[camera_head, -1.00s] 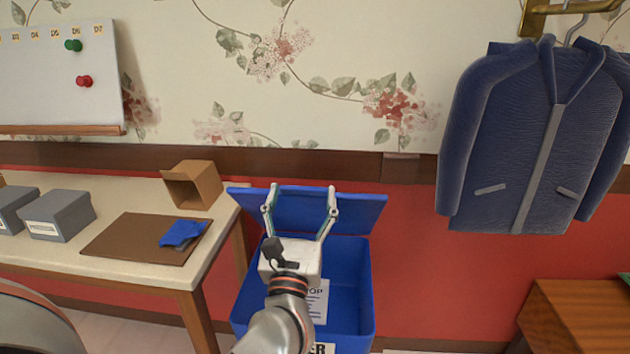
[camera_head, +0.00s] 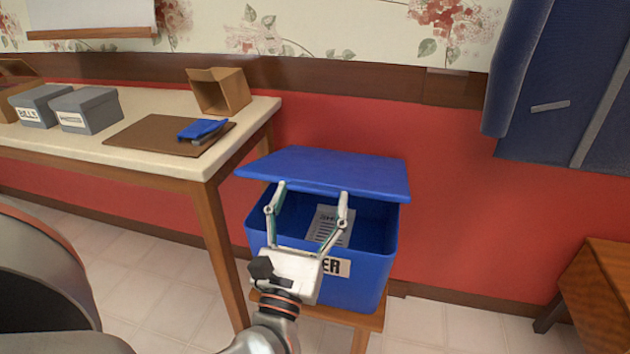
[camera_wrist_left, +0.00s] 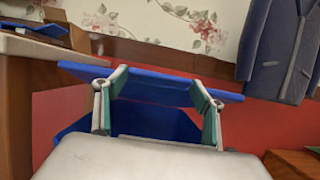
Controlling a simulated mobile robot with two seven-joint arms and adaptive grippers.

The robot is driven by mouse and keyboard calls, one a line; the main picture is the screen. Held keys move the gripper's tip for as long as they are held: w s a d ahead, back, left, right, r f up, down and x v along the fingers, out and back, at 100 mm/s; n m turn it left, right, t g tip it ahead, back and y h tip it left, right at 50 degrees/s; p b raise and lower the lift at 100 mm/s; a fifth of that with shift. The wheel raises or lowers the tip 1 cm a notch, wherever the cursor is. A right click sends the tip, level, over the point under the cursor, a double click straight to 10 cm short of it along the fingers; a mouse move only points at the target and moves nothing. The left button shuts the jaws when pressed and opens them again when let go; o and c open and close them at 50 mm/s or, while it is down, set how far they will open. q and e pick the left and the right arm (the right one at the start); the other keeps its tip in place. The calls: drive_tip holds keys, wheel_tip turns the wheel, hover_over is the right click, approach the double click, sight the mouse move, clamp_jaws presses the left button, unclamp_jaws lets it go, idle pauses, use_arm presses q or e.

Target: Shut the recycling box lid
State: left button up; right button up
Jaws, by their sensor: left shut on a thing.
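The blue recycling box (camera_head: 376,275) stands on a small wooden stand, with a paper sheet (camera_head: 328,226) inside. Its blue lid (camera_head: 325,172) is partly open, tilted above the box with a gap at the front. My left gripper (camera_head: 313,190) is at the lid's front edge, its two fingers spread wide and apart in the picture, gripping the lid edge. In the left wrist view the fingertips (camera_wrist_left: 160,80) meet the lid (camera_wrist_left: 152,88) from the front. My right gripper is not in view.
A table (camera_head: 90,153) on the left holds grey boxes (camera_head: 88,108), an open cardboard box (camera_head: 220,90) and a brown board (camera_head: 150,135) with a blue item. A wooden cabinet (camera_head: 600,290) stands at the right. A jacket (camera_head: 560,100) hangs on the wall.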

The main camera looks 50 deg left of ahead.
use_arm(q)
drive_tip(key=shift+a+f, duration=0.1)
drive_tip(key=shift+f, duration=0.2)
drive_tip(key=o, duration=1.6)
drive_tip(key=shift+w, duration=0.15)
drive_tip(key=v, duration=1.2)
drive_tip(key=shift+r, duration=0.15)
